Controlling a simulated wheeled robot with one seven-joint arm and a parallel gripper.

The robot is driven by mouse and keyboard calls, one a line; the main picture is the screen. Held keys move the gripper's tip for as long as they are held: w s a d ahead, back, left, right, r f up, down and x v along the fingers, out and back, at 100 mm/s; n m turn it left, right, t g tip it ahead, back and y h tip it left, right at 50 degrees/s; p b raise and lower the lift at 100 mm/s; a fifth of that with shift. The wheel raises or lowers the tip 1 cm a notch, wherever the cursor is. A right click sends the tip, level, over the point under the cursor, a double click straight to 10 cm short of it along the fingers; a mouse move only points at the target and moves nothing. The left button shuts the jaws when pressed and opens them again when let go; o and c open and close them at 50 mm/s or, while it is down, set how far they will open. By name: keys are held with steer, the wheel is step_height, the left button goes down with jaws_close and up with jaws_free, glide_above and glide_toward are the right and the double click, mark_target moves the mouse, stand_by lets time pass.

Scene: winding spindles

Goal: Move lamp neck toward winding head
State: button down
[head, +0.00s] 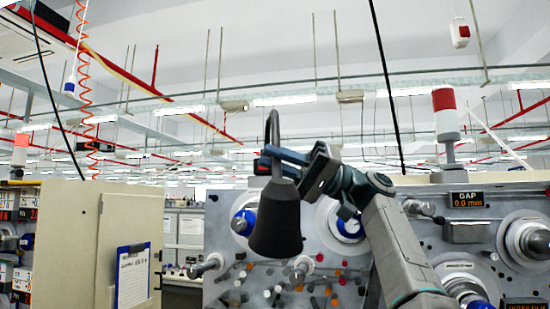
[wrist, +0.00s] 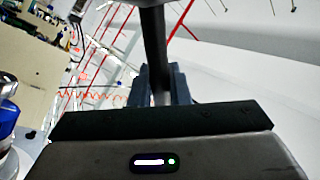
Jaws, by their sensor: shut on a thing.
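The lamp has a dark cone-shaped shade (head: 276,222) hanging below a thin curved lamp neck (head: 272,120) in the head view. My gripper (head: 270,160) is shut on the neck just above the shade. In the wrist view the neck (wrist: 153,50) runs as a dark bar down between the two fingers of my gripper (wrist: 160,85). The winding machine's grey panel (head: 225,290) stands behind the lamp, with a blue-centred spindle (head: 243,222) left of the shade and another (head: 350,227) right of it. Which part is the winding head I cannot tell.
A GAP display (head: 468,199) reads 0.0 mm on the panel's right side. A red and white beacon (head: 446,115) stands on top. A beige cabinet (head: 80,240) with a clipboard (head: 132,275) is at the left. Several small coloured knobs dot the panel below the shade.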

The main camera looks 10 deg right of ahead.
steer(key=shift+d+r, duration=0.1)
steer(key=c, duration=1.4)
jaws_free()
steer(key=shift+c, duration=0.2)
steer(key=shift+d, duration=0.15)
